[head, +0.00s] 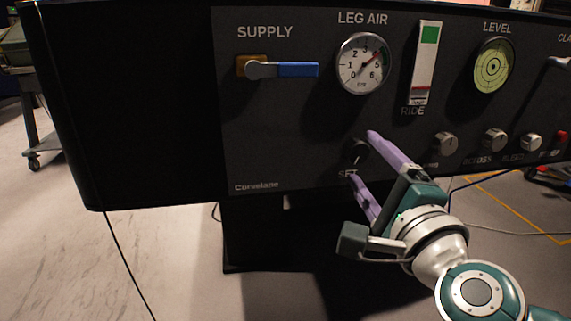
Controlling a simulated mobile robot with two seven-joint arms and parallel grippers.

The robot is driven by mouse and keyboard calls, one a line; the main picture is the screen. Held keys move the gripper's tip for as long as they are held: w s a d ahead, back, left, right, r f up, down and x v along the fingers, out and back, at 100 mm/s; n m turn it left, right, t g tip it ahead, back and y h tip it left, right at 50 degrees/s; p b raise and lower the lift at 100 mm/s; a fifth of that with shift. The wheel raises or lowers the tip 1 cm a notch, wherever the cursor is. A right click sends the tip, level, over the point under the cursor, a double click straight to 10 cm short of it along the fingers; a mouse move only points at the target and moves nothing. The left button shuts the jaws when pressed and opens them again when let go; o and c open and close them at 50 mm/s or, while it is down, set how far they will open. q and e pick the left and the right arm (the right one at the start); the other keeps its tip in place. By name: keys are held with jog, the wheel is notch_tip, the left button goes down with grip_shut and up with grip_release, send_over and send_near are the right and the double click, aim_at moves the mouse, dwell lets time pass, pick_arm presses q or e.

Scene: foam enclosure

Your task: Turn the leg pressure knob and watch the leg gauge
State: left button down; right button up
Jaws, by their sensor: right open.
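The leg pressure knob (357,151) is a dark round knob above the "SET" label on the black panel. My right gripper (362,156) has its two purple fingers apart at the knob, one above and to the right, one below. Whether the fingers touch the knob I cannot tell. The leg gauge (362,64), a round white dial under "LEG AIR", is in clear view above. My left gripper is not in view.
A blue-handled supply lever (297,69) lies horizontal at the left of the panel (270,135). A ride indicator (425,62), a level bubble (494,66) and several small grey knobs (446,143) are to the right. The floor at lower left is clear except for a thin cable.

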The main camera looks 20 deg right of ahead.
jog(key=v, duration=0.8)
jog(key=shift+p, duration=0.45)
jog(key=shift+s, duration=0.1)
